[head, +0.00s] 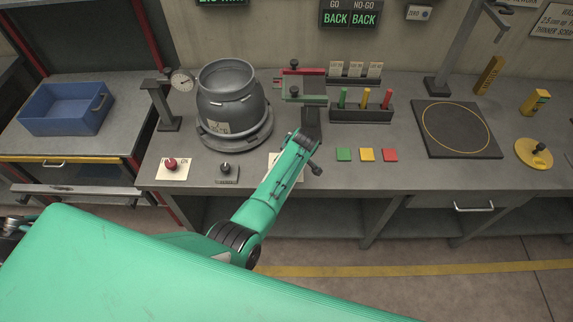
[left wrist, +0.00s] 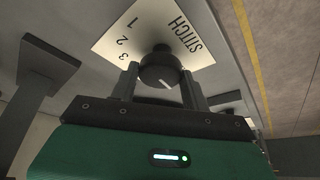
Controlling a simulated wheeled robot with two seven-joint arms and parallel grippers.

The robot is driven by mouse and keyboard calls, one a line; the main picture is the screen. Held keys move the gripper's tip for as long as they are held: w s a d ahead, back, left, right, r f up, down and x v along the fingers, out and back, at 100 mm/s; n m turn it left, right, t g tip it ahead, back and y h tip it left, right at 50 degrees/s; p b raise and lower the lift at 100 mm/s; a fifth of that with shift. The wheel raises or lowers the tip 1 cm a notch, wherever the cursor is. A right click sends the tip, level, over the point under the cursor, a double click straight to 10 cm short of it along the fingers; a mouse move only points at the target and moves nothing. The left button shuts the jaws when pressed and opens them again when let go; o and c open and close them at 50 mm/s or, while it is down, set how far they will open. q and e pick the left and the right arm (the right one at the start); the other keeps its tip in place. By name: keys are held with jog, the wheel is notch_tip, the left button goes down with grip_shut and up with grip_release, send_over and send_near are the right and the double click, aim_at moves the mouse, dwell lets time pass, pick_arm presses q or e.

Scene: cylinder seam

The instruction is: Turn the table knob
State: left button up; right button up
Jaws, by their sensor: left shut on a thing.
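In the left wrist view a round black knob (left wrist: 160,66) with a white pointer line stands on a white plate (left wrist: 124,38) marked STITCH and 1, 2, 3. My left gripper (left wrist: 161,84) is shut on the knob, one dark finger on each side of it. The pointer line slants toward the lower right of that picture. In the head view my green left arm reaches over the table and covers the knob and the fingertips. Only a bit of the white plate (head: 274,161) shows beside the arm. My right gripper is not in view.
Left of the arm are another black knob (head: 226,167), a red button (head: 170,163) and a large grey pot (head: 228,90). To the right are green, yellow and red squares (head: 367,155) and a dark mat (head: 489,146). A blue bin (head: 66,117) stands far left.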

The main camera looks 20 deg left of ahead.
pick_arm(q)
jog(key=shift+w+n, duration=0.1)
jog(key=shift+n, duration=0.4)
jog(key=o, duration=1)
